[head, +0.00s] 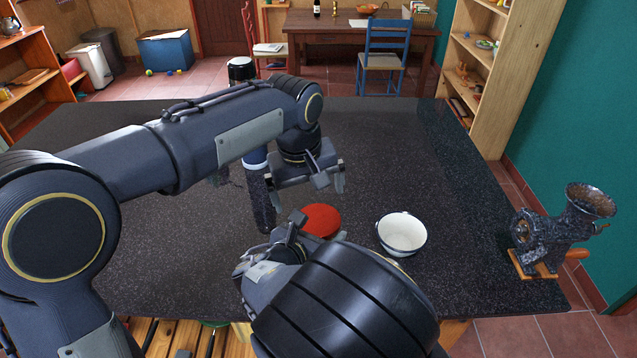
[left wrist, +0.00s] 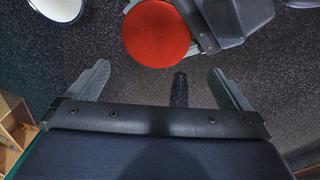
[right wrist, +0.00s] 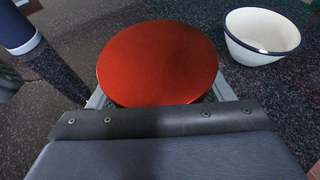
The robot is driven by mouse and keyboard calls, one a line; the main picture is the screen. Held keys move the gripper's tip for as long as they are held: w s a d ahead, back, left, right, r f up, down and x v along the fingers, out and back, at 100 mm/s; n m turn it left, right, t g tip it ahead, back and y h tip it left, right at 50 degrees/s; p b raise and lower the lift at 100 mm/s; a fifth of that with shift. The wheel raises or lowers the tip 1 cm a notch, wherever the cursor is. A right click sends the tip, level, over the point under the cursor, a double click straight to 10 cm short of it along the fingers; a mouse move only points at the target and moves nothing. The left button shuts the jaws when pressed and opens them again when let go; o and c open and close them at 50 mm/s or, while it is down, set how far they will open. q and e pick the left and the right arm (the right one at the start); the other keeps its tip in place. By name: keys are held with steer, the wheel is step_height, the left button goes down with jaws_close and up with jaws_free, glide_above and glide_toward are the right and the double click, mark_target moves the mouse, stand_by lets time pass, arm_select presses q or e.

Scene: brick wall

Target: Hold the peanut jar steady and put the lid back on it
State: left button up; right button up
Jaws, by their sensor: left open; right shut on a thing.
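A round red lid (head: 321,220) lies flat at the middle of the dark table; it also shows in the left wrist view (left wrist: 156,34) and the right wrist view (right wrist: 157,62). The peanut jar's body is hidden under the lid and behind my right gripper, so I cannot tell how the lid is seated. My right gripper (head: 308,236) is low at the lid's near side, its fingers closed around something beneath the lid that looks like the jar. My left gripper (head: 325,181) is above and beyond the lid, fingers spread and empty, apart from it.
A white bowl (head: 402,233) with a dark rim stands just right of the lid. A blue thing with a white band (head: 255,158) stands partly hidden behind my left arm. A meat grinder (head: 560,228) is at the right edge. The table's far right is clear.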

mark_target(319, 219)
arm_select(q)
steer(key=n, duration=0.3)
steer(key=w+r+n, duration=0.1)
steer(key=n, duration=0.1)
steer(key=shift+a+n+y, duration=0.2)
steer(key=shift+n+y, duration=0.1)
steer(key=n, duration=0.3)
steer(key=r+n, duration=0.1)
steer(key=n, duration=0.1)
steer(key=shift+w+a, duration=0.15)
steer(key=shift+w, duration=0.1)
steer(key=n, duration=0.3)
steer(key=shift+s+r+y, duration=0.1)
steer(key=shift+r+y, duration=0.05)
steer(key=shift+y, duration=0.15)
steer(key=n, duration=0.1)
steer(key=d+n, duration=0.1)
steer(key=shift+s+n+g, duration=0.25)
steer(key=shift+n+g, duration=0.05)
steer(key=shift+g, duration=0.1)
steer(key=n, duration=0.2)
steer(key=d+n, duration=0.1)
steer(key=n, duration=0.1)
steer(key=shift+s+r+g, duration=0.15)
steer(key=shift+s+g, duration=0.15)
steer(key=shift+s, duration=0.1)
steer(key=n, duration=0.3)
steer(key=shift+s+d+r, duration=0.1)
steer(key=shift+s+d, duration=0.25)
steer(key=shift+s, duration=0.05)
